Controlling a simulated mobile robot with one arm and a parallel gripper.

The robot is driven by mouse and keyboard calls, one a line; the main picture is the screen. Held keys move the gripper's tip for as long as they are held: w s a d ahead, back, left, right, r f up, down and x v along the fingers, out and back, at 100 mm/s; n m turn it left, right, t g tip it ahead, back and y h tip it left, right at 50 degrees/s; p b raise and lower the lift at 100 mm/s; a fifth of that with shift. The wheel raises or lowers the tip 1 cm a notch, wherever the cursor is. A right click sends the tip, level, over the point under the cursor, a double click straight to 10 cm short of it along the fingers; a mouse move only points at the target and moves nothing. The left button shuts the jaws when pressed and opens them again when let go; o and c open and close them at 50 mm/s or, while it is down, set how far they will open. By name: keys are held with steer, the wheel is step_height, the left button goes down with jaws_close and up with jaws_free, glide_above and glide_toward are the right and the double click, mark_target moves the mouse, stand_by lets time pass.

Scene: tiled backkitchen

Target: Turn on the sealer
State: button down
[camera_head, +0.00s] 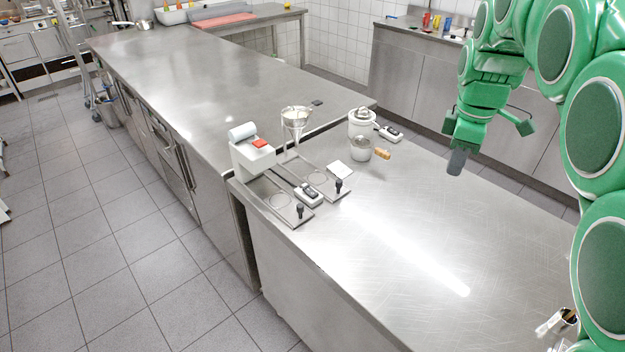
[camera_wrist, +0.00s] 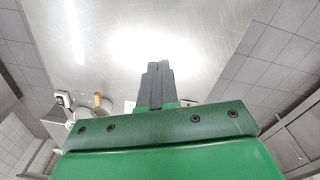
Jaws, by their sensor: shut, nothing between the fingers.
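A white box-shaped device (camera_head: 254,158) with a red switch on its top and a pale roll at its upper end stands at the left edge of the near steel counter in the head view. It looks like the sealer, but I see no label. The red switch (camera_head: 259,143) is small, and I cannot tell its position. My gripper (camera_head: 456,163) is well to the right of it, above the counter's far right edge, pointing down. Its fingers are together and empty; they show in the wrist view (camera_wrist: 156,85) over bare steel.
Two flat plates with black knobs (camera_head: 299,211) and (camera_head: 338,186) lie beside the device. A glass funnel (camera_head: 295,117), a white canister (camera_head: 361,122) and a pot with a wooden handle (camera_head: 361,149) stand behind. The near counter's right half (camera_head: 450,230) is mostly clear.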

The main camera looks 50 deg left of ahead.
steer(key=s+a+f+n, duration=0.1)
steer(key=a+n, duration=0.2)
steer(key=a, duration=0.5)
steer(key=s+a+f+n, duration=0.15)
steer(key=a+n, duration=0.25)
steer(key=a, duration=0.5)
steer(key=n+y, duration=0.1)
steer(key=n, duration=0.6)
glide_above(307, 187)
steer(key=d, duration=0.2)
step_height(307, 187, down, 4)
steer(key=shift+s+d+r, duration=0.1)
steer(key=f, duration=0.4)
steer(key=a+f, duration=0.1)
steer(key=f, duration=0.8)
steer(key=shift+a+f, duration=0.35)
steer(key=shift+a, duration=0.05)
steer(key=shift+f, duration=0.1)
